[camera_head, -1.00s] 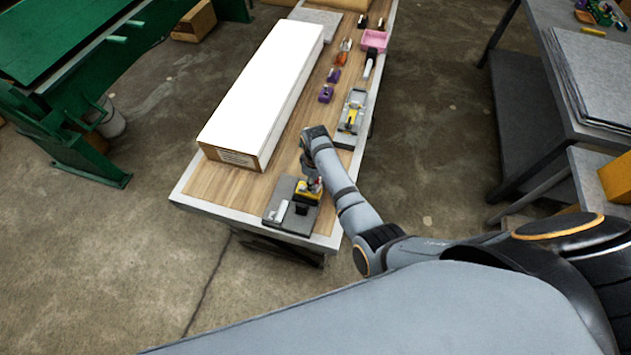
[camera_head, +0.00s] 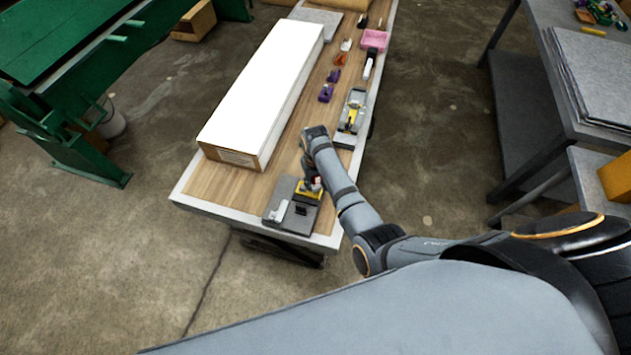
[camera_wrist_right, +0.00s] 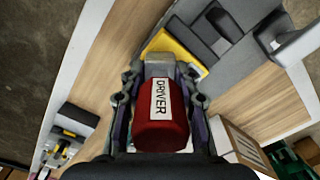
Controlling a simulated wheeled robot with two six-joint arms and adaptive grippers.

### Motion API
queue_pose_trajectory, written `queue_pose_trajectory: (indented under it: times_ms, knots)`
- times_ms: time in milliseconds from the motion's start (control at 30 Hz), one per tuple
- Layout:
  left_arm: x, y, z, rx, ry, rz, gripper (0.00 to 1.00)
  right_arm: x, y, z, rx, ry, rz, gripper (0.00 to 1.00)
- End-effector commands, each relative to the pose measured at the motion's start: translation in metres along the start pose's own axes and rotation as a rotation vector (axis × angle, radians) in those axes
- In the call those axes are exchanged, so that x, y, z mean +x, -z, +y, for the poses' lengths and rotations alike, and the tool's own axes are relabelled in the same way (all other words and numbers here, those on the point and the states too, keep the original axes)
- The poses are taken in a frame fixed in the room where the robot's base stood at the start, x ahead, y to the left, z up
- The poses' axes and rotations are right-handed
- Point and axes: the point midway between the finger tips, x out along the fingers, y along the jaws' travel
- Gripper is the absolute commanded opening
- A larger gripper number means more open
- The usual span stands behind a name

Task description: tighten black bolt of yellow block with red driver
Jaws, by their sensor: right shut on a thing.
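The red driver (camera_wrist_right: 161,112), labelled "DRIVER", is held between the fingers of my right gripper (camera_wrist_right: 160,100), which is shut on it. The driver's grey front end points at the yellow block (camera_wrist_right: 178,48) and overlaps it in the right wrist view. The black bolt is hidden there, so I cannot tell whether the driver touches it. In the head view the yellow block (camera_head: 309,193) sits on a grey plate (camera_head: 290,223) at the bench's near end, with my right gripper (camera_head: 314,182) just over it. My left gripper is out of view.
A long white-topped box (camera_head: 262,90) lies on the left of the bench. A grey fixture with yellow parts (camera_head: 351,112), purple pieces (camera_head: 327,92) and a pink tray (camera_head: 374,40) lie farther along. A white piece (camera_head: 279,211) stands on the grey plate left of the block.

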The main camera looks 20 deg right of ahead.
Motion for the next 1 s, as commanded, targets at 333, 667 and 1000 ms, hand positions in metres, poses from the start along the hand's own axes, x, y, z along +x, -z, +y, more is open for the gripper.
queue_pose_trajectory:
  times_ms: [333,667,1000]
  knots:
    - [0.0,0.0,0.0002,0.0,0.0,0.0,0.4,0.0005,-0.0007,-0.0003,0.23,0.0,-0.001,0.0]
    - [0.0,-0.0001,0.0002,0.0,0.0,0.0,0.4,0.0006,-0.0007,-0.0003,0.306,0.0,-0.001,0.0]
    - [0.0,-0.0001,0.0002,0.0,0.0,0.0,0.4,0.0006,-0.0007,-0.0003,0.6,-0.001,0.0,0.0]
